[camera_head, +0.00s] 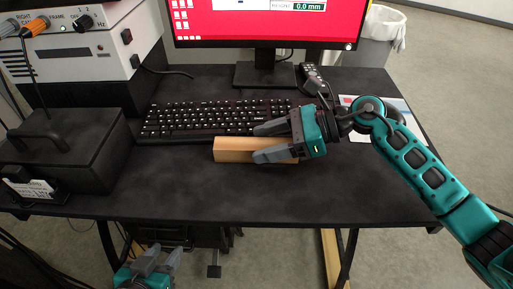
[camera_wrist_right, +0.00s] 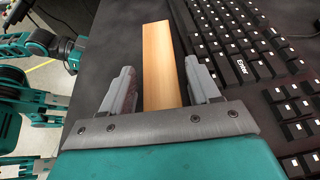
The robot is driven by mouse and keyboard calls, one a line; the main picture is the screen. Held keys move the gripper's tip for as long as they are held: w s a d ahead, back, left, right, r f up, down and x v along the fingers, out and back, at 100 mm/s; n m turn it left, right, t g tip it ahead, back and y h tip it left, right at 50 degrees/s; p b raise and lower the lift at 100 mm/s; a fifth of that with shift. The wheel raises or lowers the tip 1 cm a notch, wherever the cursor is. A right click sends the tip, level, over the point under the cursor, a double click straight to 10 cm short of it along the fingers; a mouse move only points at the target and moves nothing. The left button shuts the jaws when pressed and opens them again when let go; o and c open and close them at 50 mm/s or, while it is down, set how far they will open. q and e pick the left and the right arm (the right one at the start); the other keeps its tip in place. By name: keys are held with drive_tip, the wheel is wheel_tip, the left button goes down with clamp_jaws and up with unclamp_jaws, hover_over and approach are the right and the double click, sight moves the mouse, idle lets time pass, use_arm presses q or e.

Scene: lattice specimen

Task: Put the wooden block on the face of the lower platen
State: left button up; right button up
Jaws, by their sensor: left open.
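The wooden block (camera_head: 231,150) is a long pale bar lying on the black desk in front of the keyboard. It also shows lengthwise between the fingers in the right wrist view (camera_wrist_right: 158,50). My right gripper (camera_head: 258,143) is open at the block's right part, one finger on each side. The right wrist view shows gaps between the block and both fingers (camera_wrist_right: 160,80). My left gripper (camera_head: 158,261) is open and empty, low at the bottom left by the desk's front edge. The lower platen is not in view.
A keyboard (camera_head: 215,117) lies just behind the block. A black case (camera_head: 66,150) and a white control box (camera_head: 90,48) stand at the left. A monitor (camera_head: 265,22) is at the back. The desk's front strip (camera_head: 180,190) is clear.

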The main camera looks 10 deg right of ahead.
drive_tip(key=c, duration=1)
